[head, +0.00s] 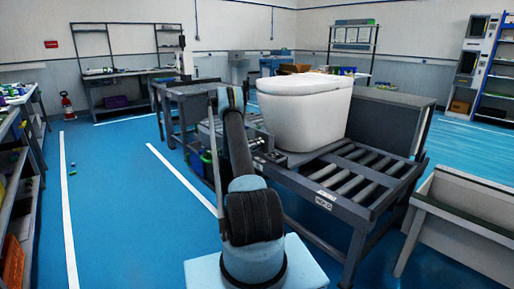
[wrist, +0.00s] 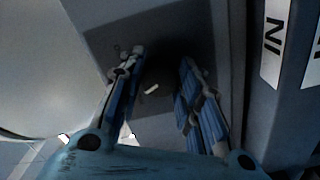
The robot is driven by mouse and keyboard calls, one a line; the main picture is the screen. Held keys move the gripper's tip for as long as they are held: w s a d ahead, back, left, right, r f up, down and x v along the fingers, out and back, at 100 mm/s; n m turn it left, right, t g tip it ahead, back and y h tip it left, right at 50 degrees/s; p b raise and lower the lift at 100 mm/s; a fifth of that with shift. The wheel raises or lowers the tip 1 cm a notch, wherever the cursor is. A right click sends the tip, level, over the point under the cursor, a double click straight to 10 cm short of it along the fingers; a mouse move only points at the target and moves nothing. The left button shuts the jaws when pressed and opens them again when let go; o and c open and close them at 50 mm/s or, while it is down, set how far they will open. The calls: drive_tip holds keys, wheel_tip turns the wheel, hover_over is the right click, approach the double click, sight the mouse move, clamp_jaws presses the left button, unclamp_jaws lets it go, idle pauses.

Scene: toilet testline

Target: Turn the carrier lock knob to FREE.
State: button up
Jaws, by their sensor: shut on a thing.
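The carrier lock knob (wrist: 158,78) is a dark round shape in the middle of the wrist view, on a dark grey housing (wrist: 98,36). A short white mark (wrist: 152,89) shows on it, slanted up to the right. My gripper (wrist: 160,70) has one blue-padded finger on each side of the knob and is shut on it. Shadow hides the exact contact and any FREE lettering. In the head view my arm reaches toward the roller carrier (head: 335,202), where the knob cannot be made out.
A white toilet (head: 305,108) stands on the roller carrier, and its pale side (wrist: 40,70) is close left in the wrist view. A white label (wrist: 274,40) is on a grey beam at right. A grey bin (head: 465,215) stands right of the carrier.

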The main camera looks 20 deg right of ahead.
drive_tip(key=shift+n, duration=1.9)
drive_tip(key=o, duration=1)
drive_tip(key=shift+f, duration=0.1)
drive_tip(key=shift+o, duration=0.2)
drive_tip(key=v, duration=1.2)
